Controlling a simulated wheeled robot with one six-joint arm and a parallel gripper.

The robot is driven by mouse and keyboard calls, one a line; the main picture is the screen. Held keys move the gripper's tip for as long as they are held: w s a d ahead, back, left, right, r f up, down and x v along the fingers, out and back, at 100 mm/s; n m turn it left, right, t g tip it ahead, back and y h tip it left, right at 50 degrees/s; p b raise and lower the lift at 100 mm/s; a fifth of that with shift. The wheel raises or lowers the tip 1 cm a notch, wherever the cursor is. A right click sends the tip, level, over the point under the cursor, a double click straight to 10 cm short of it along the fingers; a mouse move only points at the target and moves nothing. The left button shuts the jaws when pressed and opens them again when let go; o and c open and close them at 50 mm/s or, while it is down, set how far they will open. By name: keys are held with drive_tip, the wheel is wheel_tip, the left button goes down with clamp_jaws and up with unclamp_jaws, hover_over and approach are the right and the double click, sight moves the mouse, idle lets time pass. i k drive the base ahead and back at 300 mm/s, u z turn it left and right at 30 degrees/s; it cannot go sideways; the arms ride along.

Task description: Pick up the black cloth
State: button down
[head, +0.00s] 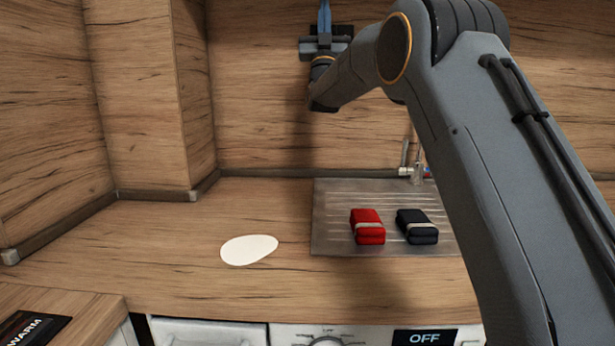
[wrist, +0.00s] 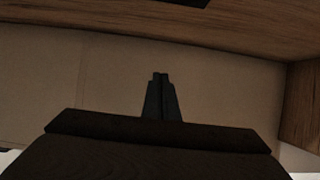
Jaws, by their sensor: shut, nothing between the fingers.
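The black cloth (head: 416,226) is a folded bundle with a light band around it. It lies on the metal drainboard in the head view, just right of a similar red cloth (head: 367,226). In the head view my gripper is raised high at the back, far above the counter, and its fingertips are not clear there. In the wrist view my gripper (wrist: 160,76) shows its two dark fingers together with nothing between them. The wrist view does not show the black cloth.
The ribbed metal drainboard (head: 330,197) lies on the wooden counter (head: 150,235), with a tap (head: 417,170) behind it. A white oval piece (head: 249,249) lies left of the drainboard. Wooden walls close the back and left. The counter's left part is clear.

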sight(418, 229)
drive_tip(key=z, duration=0.05)
drive_tip(key=k, duration=1.5)
drive_tip(key=u, duration=0.05)
